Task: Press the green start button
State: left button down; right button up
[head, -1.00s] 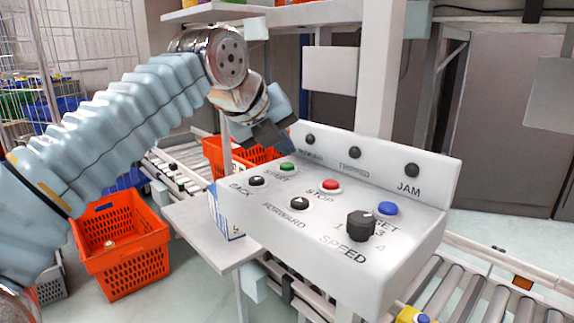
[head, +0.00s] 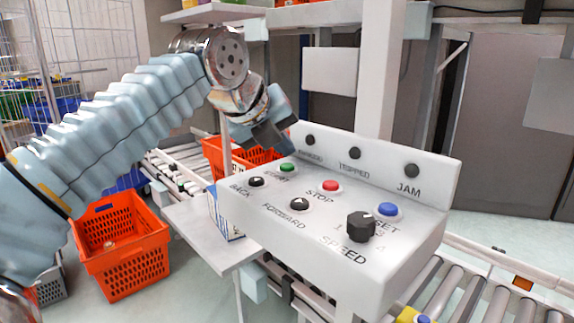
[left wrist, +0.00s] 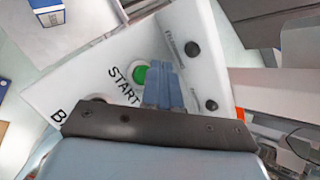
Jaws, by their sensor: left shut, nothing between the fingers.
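The green start button (head: 287,168) sits on the sloped top of the white control panel (head: 405,255), near its back left, with the word START beside it. My left gripper (head: 288,150) is just above and behind the button in the head view, with its fingers together and empty. In the left wrist view the green button (left wrist: 140,74) shows just beside the closed blue fingertips (left wrist: 163,68), partly covered by them. Whether they touch it, I cannot tell. My right gripper is not in view.
Near the green button are a red STOP button (head: 331,187), black BACK (head: 256,181) and FORWARD (head: 300,204) buttons, a blue button (head: 387,209) and a black speed knob (head: 361,226). An orange tote (head: 125,255) stands at the left. Rollers (head: 480,285) run at the right.

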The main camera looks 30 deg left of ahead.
pick_arm(q)
jog(key=shift+f, duration=0.1)
dwell(0.5)
jog(key=shift+f+b, duration=0.35)
